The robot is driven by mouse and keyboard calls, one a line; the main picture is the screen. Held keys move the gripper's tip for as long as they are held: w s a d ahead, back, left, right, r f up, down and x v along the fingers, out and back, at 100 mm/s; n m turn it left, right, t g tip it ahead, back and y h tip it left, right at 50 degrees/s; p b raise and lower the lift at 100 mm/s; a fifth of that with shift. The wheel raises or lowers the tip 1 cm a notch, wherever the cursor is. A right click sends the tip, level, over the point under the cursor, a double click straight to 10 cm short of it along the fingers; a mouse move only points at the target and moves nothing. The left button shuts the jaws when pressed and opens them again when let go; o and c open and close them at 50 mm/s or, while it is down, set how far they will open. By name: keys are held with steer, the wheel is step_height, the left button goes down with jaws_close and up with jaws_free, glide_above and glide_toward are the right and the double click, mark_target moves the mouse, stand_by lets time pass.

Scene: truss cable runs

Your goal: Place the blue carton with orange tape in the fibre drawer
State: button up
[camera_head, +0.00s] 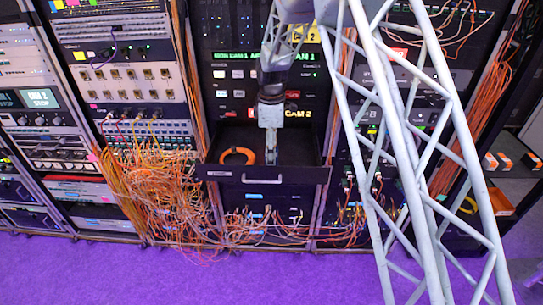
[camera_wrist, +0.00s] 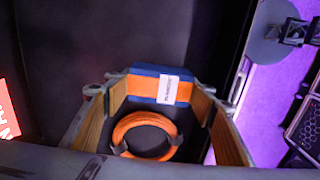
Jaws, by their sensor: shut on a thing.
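The blue carton with orange tape and a white label (camera_wrist: 158,88) shows in the wrist view between the fingers of my gripper (camera_wrist: 160,98). My gripper is shut on it. In the head view my gripper (camera_head: 270,150) points down into the open fibre drawer (camera_head: 305,175) at the middle rack. I cannot make out the carton in the head view. An orange cable coil (camera_head: 237,156) lies in the left part of the drawer; it also shows in the wrist view (camera_wrist: 144,135), below the carton in the picture. Whether the carton touches the drawer floor is not clear.
A grey truss (camera_head: 420,150) stands in front of the racks, right of the drawer. Tangled orange cables (camera_head: 160,185) hang left of the drawer. Small orange, white and black boxes (camera_head: 504,161) sit on a shelf at the right. The purple floor (camera_head: 200,275) in front is clear.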

steer(key=shift+f, duration=0.4)
steer(key=shift+f, duration=0.15)
steer(key=o, duration=0.9)
steer(key=shift+r+b, duration=0.55)
steer(key=shift+r, duration=5.6)
